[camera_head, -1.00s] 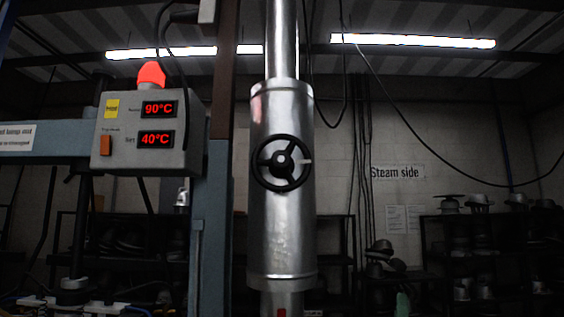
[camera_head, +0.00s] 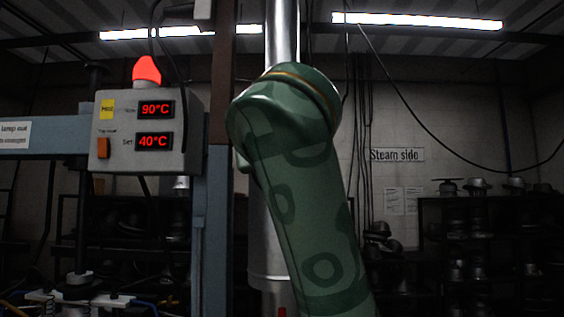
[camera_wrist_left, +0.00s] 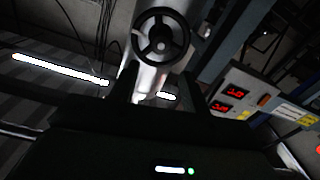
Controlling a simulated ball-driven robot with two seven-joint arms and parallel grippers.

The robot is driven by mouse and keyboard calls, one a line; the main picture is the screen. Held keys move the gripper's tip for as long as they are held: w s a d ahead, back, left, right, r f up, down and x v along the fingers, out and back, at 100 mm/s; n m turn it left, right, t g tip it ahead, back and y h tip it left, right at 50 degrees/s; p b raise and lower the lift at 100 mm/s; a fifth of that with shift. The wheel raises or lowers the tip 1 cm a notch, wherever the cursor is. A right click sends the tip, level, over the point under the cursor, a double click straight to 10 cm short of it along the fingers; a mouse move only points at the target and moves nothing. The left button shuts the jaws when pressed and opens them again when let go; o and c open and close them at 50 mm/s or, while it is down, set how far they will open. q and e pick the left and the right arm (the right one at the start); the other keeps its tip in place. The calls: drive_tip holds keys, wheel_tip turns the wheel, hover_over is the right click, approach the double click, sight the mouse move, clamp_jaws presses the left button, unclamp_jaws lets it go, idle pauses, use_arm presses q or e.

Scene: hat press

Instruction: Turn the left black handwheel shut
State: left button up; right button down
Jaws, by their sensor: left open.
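The black handwheel (camera_wrist_left: 160,42) has a round rim with spokes and a hub. It shows at the top of the left wrist view, in front of a shiny metal cylinder (camera_wrist_left: 148,80). My left gripper (camera_wrist_left: 160,86) is open, with its dark fingers apart below the wheel in that view. They appear clear of the rim, with nothing between them. In the head view, a green arm link of mine covers the wheel and most of the cylinder (camera_head: 264,250). Neither gripper shows in the head view.
A grey control box (camera_head: 118,165) with red readings of 90°C and 40°C and a red lamp (camera_head: 146,70) stands left of the cylinder. A blue-grey post (camera_head: 212,240) stands between them. Shelves with hat forms (camera_head: 478,186) line the back right. Cables hang behind.

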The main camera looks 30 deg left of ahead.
use_arm(q)
drive_tip(key=p+x, duration=0.4)
drive_tip(key=x, duration=0.9)
drive_tip(key=shift+s+r+p, duration=0.1)
drive_tip(key=shift+r+p, duration=0.05)
drive_tip(key=shift+p, duration=0.25)
drive_tip(key=shift+w+a, duration=0.3)
drive_tip(key=shift+w, duration=0.15)
drive_tip(key=c, duration=0.7)
